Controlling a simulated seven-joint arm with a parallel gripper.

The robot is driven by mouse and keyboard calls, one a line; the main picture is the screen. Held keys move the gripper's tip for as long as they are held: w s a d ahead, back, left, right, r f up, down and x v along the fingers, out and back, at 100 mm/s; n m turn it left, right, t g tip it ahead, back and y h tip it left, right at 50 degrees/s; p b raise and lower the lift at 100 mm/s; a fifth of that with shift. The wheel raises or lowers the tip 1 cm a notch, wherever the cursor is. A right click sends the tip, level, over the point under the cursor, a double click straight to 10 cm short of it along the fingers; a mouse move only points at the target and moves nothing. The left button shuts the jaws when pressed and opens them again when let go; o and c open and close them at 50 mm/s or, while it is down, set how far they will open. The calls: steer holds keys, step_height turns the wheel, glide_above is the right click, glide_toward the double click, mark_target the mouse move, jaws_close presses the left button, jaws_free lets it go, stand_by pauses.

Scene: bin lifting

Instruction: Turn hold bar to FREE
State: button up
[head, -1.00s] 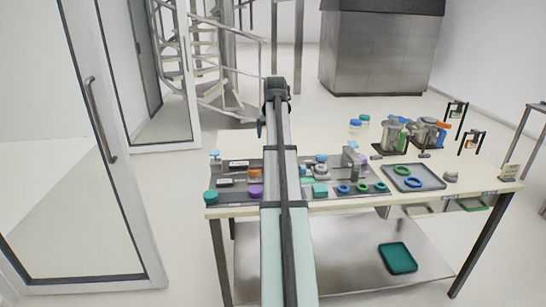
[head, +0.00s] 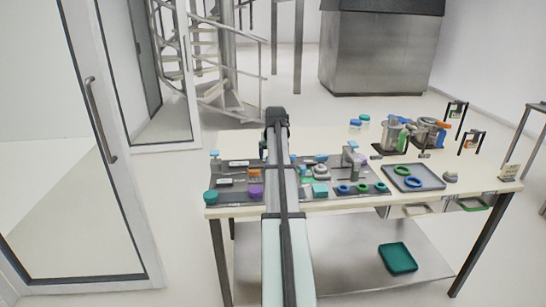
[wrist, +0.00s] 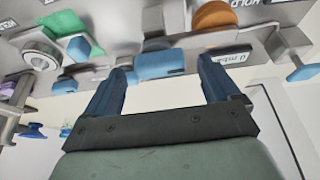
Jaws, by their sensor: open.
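In the wrist view, a "HOLD" label (wrist: 246,3) shows upside down at the top edge, beside an orange round knob (wrist: 216,14). The bar itself and its pointing cannot be clearly told apart here. My gripper (wrist: 162,72) is open, its two dark blue fingers apart. A light blue block (wrist: 160,64) shows between the fingertips in the picture; I see no contact. In the head view, the grey panel (head: 235,196) with the orange knob (head: 254,174) lies at the table's left; my arm hides part of it and the gripper.
In the head view, a tray (head: 413,184) with rings and metal jugs (head: 394,137) stand at the right.

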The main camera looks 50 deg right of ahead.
steer(key=shift+w+d+f, duration=0.2)
steer(key=shift+f, duration=0.4)
steer(key=c, duration=1.5)
